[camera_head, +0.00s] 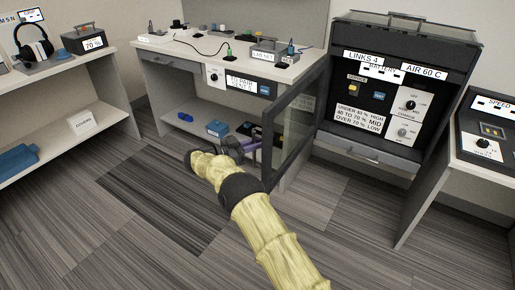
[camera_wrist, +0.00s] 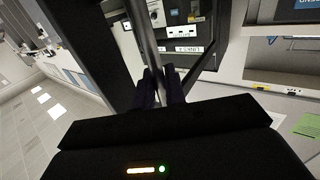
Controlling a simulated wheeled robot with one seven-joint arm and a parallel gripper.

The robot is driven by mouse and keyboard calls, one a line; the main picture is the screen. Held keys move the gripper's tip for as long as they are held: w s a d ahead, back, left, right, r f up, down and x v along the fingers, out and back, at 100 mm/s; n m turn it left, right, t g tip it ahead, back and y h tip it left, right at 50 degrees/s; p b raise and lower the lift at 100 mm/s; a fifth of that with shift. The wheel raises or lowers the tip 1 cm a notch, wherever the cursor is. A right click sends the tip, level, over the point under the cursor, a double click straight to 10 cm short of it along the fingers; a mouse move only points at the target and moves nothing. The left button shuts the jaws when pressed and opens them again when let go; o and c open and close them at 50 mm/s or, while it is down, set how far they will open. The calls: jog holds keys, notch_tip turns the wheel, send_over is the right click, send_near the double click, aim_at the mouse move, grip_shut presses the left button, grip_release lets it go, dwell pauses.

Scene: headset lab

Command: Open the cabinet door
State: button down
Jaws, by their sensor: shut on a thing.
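The cabinet (camera_head: 400,42) is a dark box with labels, dials and sockets inside, standing on a bench at right in the head view. Its door (camera_head: 270,152), a dark frame around a see-through pane, stands swung well out from the cabinet front, leaving the inside exposed. My gripper (camera_head: 252,146) is at the free edge of the door, partly hidden at the end of my arm. In the wrist view my gripper (camera_wrist: 161,88) is shut on the upright grey handle bar (camera_wrist: 147,42) of the door. The labelled cabinet inside (camera_wrist: 188,32) shows beyond the bar.
A workbench (camera_head: 165,48) with devices and a lower shelf stands behind the door. A shelf unit with headphones (camera_head: 34,42) is at left. A bench with a speed panel (camera_head: 490,130) is at far right. Carpet floor (camera_head: 120,220) is clear at left and front.

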jog(key=shift+w+a, duration=0.2)
jog(key=shift+a, duration=0.05)
jog(key=shift+a, duration=0.1)
dwell(0.3)
jog(key=c, duration=1.5)
grip_release()
jog(key=shift+c, duration=0.2)
jog(key=shift+w, duration=0.1)
jog(key=v, duration=0.7)
jog(key=shift+a, duration=0.3)
jog(key=shift+r, duration=0.15)
